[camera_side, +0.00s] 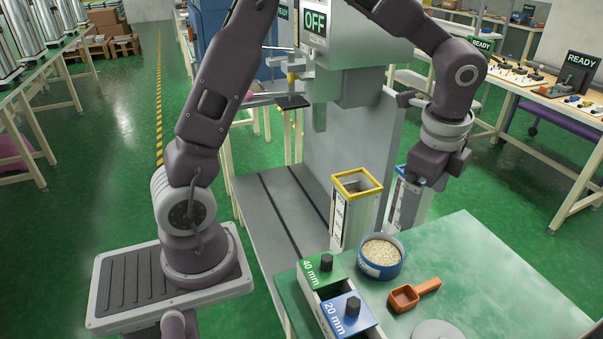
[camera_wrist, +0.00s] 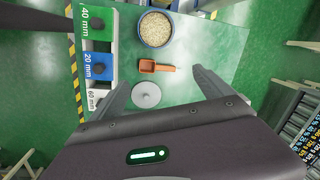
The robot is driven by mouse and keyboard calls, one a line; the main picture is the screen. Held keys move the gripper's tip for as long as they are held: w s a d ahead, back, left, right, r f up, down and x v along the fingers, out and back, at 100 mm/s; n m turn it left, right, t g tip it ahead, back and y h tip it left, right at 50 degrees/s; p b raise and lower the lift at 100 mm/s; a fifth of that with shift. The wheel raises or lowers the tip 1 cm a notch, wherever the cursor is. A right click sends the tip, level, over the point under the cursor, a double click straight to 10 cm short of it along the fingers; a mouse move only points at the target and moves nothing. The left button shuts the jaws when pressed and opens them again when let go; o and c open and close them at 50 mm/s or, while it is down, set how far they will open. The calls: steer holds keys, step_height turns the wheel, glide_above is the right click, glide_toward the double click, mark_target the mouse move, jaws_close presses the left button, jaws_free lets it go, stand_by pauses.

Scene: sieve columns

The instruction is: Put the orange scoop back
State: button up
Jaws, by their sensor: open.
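The orange scoop (camera_side: 404,297) lies on the green tabletop, its handle pointing to the back right in the side view. It lies just in front of a blue bowl of pale grains (camera_side: 381,258). In the wrist view the scoop (camera_wrist: 148,66) lies between the bowl (camera_wrist: 155,44) and a grey disc (camera_wrist: 146,95), touching neither. My gripper (camera_wrist: 160,82) is open with nothing between its fingers. The scoop shows just past the fingertips in the wrist view. In the side view my wrist is beyond the bowl and above the table; the fingers are hard to make out there.
Green 40 mm (camera_side: 320,269) and blue 20 mm (camera_side: 348,314) blocks with black knobs stand in a rack at the table's left edge. A yellow-rimmed column (camera_side: 352,215) and a blue-rimmed column (camera_side: 404,205) stand by the machine marked OFF (camera_side: 375,65). The table's right side is clear.

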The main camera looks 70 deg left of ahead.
steer(key=s+a+r+n+t, duration=0.25)
steer(key=s+r+n, duration=0.35)
steer(key=s+r, duration=0.3)
steer(key=s+a+n+t+h, duration=0.1)
steer(key=s+n, duration=0.6)
steer(key=s, duration=0.8)
steer(key=shift+n+t, duration=0.35)
steer(key=shift+n, duration=0.05)
